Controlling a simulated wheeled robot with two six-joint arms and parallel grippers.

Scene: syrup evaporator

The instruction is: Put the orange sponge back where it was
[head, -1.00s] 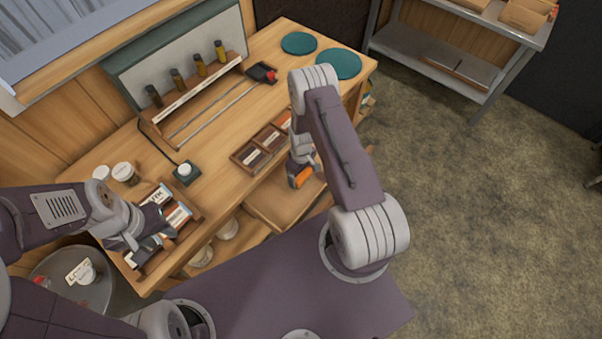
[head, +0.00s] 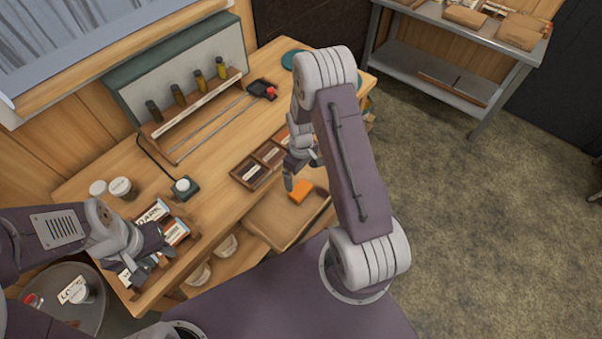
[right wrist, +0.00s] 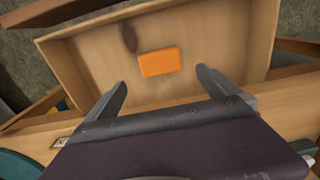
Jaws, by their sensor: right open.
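The orange sponge (head: 302,190) lies on the floor of an open wooden drawer (head: 272,226). In the right wrist view the sponge (right wrist: 160,62) lies flat by itself, near a dark knot in the wood. My right gripper (head: 291,178) is just above the drawer, beside the sponge. In the right wrist view its two fingers (right wrist: 161,80) are spread apart, empty, with the sponge beyond the tips and clear of them. My left gripper (head: 150,248) is over the labelled packets at the bench's left end; its jaw gap is unclear.
A wooden rack of labelled packets (head: 175,232) is under my left gripper. A divided wooden tray (head: 250,172) sits on the bench behind the drawer. Several sample bottles (head: 199,80) stand at the back. A round grey table (head: 88,318) is at lower left.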

